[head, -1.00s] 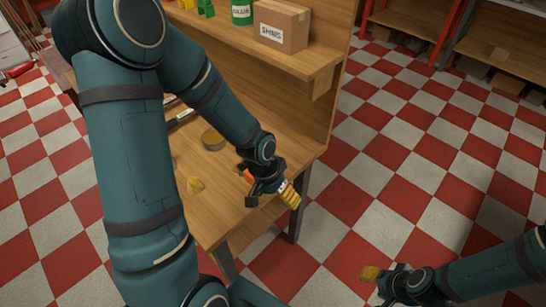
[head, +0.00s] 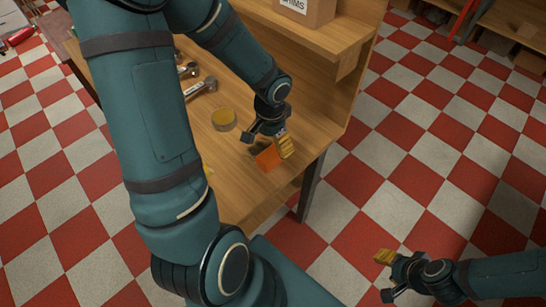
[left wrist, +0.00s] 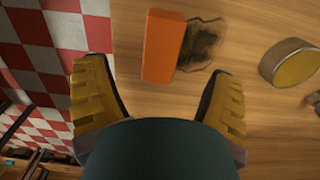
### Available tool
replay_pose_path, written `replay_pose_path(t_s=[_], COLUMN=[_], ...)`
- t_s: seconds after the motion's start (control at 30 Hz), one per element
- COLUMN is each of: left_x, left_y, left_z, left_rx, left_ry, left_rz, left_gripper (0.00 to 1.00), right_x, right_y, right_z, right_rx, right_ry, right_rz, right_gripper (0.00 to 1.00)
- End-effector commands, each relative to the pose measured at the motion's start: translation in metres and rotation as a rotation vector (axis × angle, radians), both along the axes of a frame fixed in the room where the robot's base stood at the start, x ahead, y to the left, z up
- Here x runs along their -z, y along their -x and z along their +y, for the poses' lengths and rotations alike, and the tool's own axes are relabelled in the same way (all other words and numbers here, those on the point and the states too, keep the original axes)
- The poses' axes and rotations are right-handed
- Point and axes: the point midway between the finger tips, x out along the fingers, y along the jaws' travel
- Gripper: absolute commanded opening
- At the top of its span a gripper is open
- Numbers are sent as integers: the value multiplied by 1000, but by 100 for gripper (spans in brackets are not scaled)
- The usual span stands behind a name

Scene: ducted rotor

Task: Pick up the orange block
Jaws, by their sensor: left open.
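The orange block (head: 268,158) lies on the wooden workbench (head: 225,165) near its front right corner. It also shows in the left wrist view (left wrist: 162,45), upper middle, beside a dark irregular patch (left wrist: 203,43). My left gripper (head: 267,146) is open and empty, just behind and above the block in the head view. In the left wrist view its yellow-padded fingers (left wrist: 158,72) are spread wide, and the block lies beyond the tips, between their lines. My right gripper (head: 386,277) is spread open and empty at the lower right, over the floor, away from the bench.
A round tin (head: 224,119) stands on the bench left of the block; it also shows at the right of the left wrist view (left wrist: 290,63). Metal parts (head: 200,87) lie farther back. A shelf (head: 320,38) with a cardboard box (head: 305,12) overhangs the bench's back.

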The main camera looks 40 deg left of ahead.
Motion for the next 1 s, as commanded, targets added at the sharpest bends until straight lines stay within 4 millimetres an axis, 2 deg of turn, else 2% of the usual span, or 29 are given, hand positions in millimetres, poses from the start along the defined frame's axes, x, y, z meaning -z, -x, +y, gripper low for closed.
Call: replay_pose_path(t_s=[0.03, 0.1, 0.37, 0.63, 0.77, 0.97, 1.0], left_x=[11, 20, 36, 73, 80, 79, 79], left_y=[0, 0, -3, -12, -12, -12, -12], left_z=[0, 0, 0, 1, 1, 1, 1], left_rx=[1, 0, 1, 1, 0, 0, 0], left_ry=[1, 0, 1, 1, 1, 0, 0], left_rz=[4, 2, 1, 2, 0, -1, -1], left_gripper=[84, 84, 84, 84, 84, 84, 80], right_x=[5, 7, 11, 22, 24, 23, 23], right_y=[1, 2, 3, 7, 8, 8, 8], right_z=[0, 0, 1, 1, 1, 2, 2], right_rx=[-2, -4, -6, -12, -14, -14, -14], right_ry=[0, -1, -2, -3, -4, -4, -4], right_rz=[2, 4, 7, 15, 17, 18, 18], right_gripper=[47, 47, 47, 47, 47, 47, 47])
